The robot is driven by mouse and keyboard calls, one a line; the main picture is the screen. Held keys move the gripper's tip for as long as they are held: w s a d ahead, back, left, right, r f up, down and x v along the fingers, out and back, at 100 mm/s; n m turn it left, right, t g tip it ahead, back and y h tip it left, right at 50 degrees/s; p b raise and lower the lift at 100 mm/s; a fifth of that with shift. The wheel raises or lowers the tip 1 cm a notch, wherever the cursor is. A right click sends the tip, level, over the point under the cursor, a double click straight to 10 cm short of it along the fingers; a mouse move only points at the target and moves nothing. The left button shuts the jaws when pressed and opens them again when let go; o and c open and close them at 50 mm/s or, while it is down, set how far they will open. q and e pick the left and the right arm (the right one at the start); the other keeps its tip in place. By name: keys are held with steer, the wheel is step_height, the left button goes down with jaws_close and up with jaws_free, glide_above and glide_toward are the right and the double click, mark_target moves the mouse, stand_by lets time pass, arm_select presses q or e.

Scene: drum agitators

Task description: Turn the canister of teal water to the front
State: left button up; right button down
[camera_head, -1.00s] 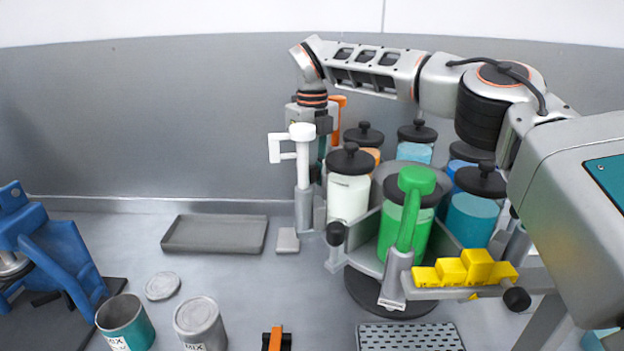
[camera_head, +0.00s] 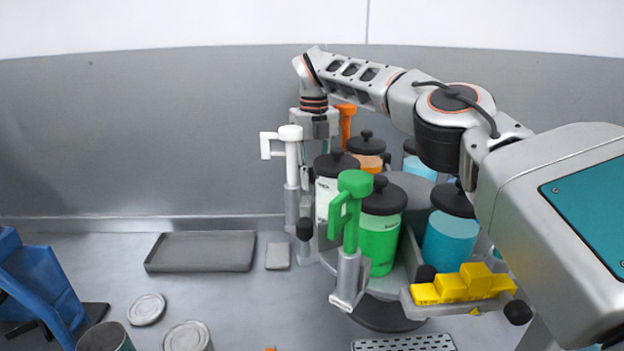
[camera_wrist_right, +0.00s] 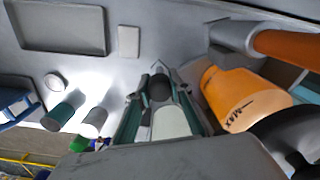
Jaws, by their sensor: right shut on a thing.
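The canister of teal-blue water (camera_head: 446,241) has a black lid and stands upright on the round carousel (camera_head: 412,190), right of the green-liquid canister (camera_head: 378,243). The white canister (camera_head: 328,196) is at the carousel's left and the orange one (camera_head: 367,163) behind it. My right gripper (camera_head: 322,146) reaches down at the back left of the carousel, its fingertips mostly hidden there. In the right wrist view its fingers (camera_wrist_right: 159,80) are shut on a dark knob (camera_wrist_right: 159,90), with the orange canister (camera_wrist_right: 235,98) beside them. My left gripper is in neither view.
A green handle (camera_head: 351,210) and a white handle (camera_head: 291,160) stand upright around the carousel. Yellow stepped blocks (camera_head: 462,284) sit at its front right. A grey tray (camera_head: 200,252), a small pad (camera_head: 278,256), a lid (camera_head: 146,309) and cups are on the left.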

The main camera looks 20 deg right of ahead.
stand_by(0.4)
steer(key=c, duration=1.8)
jaws_free()
steer(key=shift+c, duration=0.2)
